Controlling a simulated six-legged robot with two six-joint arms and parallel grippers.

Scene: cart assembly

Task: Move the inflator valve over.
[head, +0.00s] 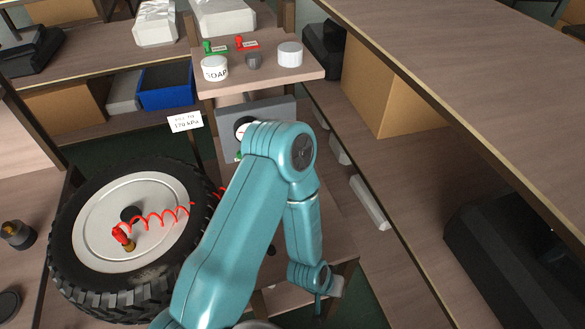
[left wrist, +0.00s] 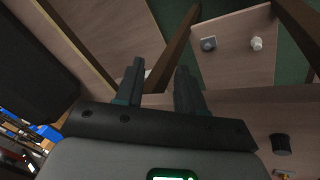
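The red inflator valve (head: 120,235), with a brass-coloured part below it, is at the rim of the wheel (head: 105,205). A red coiled hose (head: 165,215) runs from it to the right, behind my teal arm. My left gripper (head: 320,298) hangs low at the right of that arm, well away from the valve. In the left wrist view the left gripper (left wrist: 160,68) has its two dark fingers apart with nothing visibly held between them. I cannot make out the valve in that view. My right gripper is not in view.
A grey panel with a gauge (head: 241,128) stands behind my arm, partly hidden. A card reading 170 kPa (head: 186,121) is beside it. A shelf (head: 270,70) above holds a soap tub (head: 214,68) and small items. A long wooden shelf (head: 470,60) runs along the right.

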